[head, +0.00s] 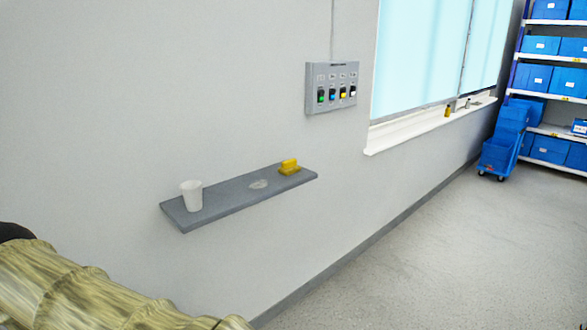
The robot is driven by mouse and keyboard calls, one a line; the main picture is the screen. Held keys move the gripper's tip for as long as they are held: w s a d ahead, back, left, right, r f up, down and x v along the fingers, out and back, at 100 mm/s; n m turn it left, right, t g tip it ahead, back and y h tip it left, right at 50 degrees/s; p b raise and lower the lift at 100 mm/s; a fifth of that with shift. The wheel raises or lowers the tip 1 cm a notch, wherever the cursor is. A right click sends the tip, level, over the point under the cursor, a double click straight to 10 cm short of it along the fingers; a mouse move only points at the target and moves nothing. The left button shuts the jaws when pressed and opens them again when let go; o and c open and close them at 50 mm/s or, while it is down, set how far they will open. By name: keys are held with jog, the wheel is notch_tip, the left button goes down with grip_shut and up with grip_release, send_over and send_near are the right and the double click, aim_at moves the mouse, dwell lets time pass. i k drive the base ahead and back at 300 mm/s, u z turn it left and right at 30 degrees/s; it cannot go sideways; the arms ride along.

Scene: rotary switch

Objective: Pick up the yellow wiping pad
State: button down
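The yellow wiping pad (289,168) sits near the right end of a grey wall shelf (232,198) in the head view. It looks like a small block with a raised upper part. Nothing touches it from above. My gripper is not in view. Part of my arm in a tan, wrinkled cover shows at the lower left, well apart from the shelf.
A white cup (191,196) stands at the shelf's left end. A pale patch (258,184) lies between cup and pad. A grey switch panel (332,88) is on the wall above. A window sill (430,124) juts out at right. The floor (430,260) is clear.

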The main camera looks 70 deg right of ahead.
aim_at(289, 167)
jog(key=z, duration=2.4)
jog(key=k, duration=0.25)
jog(key=z, duration=0.7)
jog(key=i, duration=0.8)
jog(key=u, duration=0.75)
jog(key=i, duration=0.7)
jog(key=u, duration=0.6)
